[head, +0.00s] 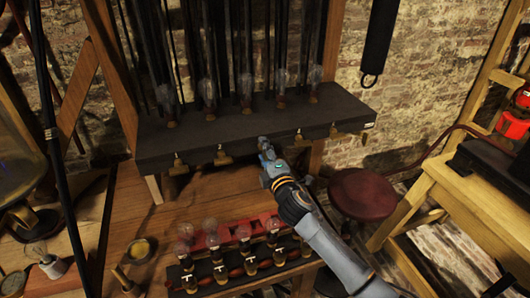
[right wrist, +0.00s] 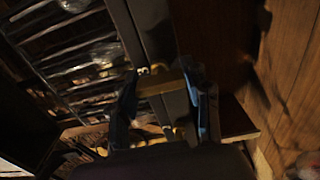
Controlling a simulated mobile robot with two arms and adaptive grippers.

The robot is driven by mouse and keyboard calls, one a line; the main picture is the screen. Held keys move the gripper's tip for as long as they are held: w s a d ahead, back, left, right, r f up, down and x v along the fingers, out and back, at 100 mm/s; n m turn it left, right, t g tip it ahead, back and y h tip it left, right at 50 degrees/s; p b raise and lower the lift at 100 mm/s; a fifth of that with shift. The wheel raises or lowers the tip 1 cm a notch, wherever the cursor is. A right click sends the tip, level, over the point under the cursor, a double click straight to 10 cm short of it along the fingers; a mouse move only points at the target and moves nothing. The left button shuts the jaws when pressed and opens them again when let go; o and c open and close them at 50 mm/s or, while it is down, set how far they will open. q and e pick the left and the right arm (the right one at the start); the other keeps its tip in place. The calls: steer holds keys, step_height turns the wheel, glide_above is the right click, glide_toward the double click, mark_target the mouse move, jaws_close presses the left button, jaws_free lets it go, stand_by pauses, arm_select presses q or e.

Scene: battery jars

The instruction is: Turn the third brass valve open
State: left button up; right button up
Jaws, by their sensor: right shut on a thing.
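A row of small brass valves hangs along the front edge of a dark shelf (head: 215,132) in the head view. The first valve (head: 180,165) and second valve (head: 222,157) are left of my right gripper (head: 264,146); further valves, such as the fourth valve (head: 299,136), are to its right. My right gripper is at the third place and mostly hides that valve. In the right wrist view, a brass piece, the third valve (right wrist: 160,83), sits between my two fingers, which are shut on it. How far it is turned cannot be told. My left gripper is not in view.
Glass jars (head: 245,85) with dark rods stand on the shelf. Below, a rack of bulbs (head: 250,262) and a red tray (head: 232,232) lie on the wooden bench (head: 165,215). A red stool (head: 363,193) and wooden frame (head: 440,180) stand to the right.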

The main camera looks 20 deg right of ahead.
steer(key=o, duration=1.2)
steer(key=shift+c, duration=0.2)
steer(key=s, duration=1.2)
steer(key=shift+d, duration=0.2)
